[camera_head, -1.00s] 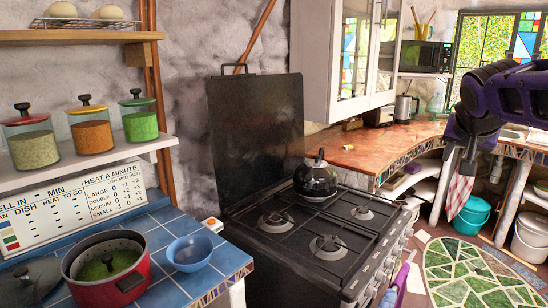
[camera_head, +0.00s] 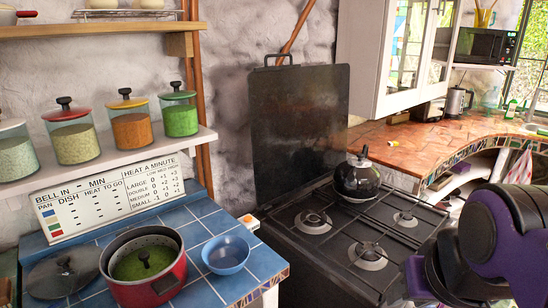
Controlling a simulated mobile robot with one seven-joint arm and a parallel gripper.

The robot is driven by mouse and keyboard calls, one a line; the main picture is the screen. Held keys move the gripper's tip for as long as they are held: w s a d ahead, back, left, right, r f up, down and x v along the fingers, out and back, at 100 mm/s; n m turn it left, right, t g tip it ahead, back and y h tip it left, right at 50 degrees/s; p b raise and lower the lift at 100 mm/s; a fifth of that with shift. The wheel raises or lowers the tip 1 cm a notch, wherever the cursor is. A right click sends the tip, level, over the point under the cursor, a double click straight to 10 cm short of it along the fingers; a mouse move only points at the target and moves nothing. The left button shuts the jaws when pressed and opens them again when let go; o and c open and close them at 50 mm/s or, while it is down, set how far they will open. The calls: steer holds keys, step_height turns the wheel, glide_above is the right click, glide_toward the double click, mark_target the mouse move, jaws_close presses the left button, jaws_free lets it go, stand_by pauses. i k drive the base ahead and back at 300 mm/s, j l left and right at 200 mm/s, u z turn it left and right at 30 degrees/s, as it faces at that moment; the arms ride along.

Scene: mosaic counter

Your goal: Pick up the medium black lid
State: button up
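A dark lid (camera_head: 64,272) with a black knob lies on the blue tiled counter at the lower left, against the left side of a red pot (camera_head: 150,286). It looks like the black lid of the task. A smaller green lid (camera_head: 130,266) with a black knob sits inside the pot. My purple and black arm is at the lower right, in front of the stove and far from the lid. My gripper's fingers do not show.
A blue bowl (camera_head: 226,254) stands right of the pot. The black stove (camera_head: 340,240) with a raised cover (camera_head: 300,130) and a kettle (camera_head: 357,178) is right of the counter. A shelf (camera_head: 110,165) with several jars and a sign (camera_head: 110,197) stand behind.

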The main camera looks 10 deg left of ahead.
mark_target(86, 258)
steer(key=u, duration=2.05)
steer(key=z, duration=0.35)
steer(key=i+j, duration=0.2)
steer(key=j, duration=0.2)
steer(key=i+j, duration=0.2)
steer(key=j, duration=0.2)
steer(key=j+z, duration=0.3)
steer(key=j, duration=0.15)
steer(key=k+j+z, duration=0.2)
steer(key=z, duration=0.25)
steer(key=l+u, duration=0.45)
steer(key=l, duration=0.15)
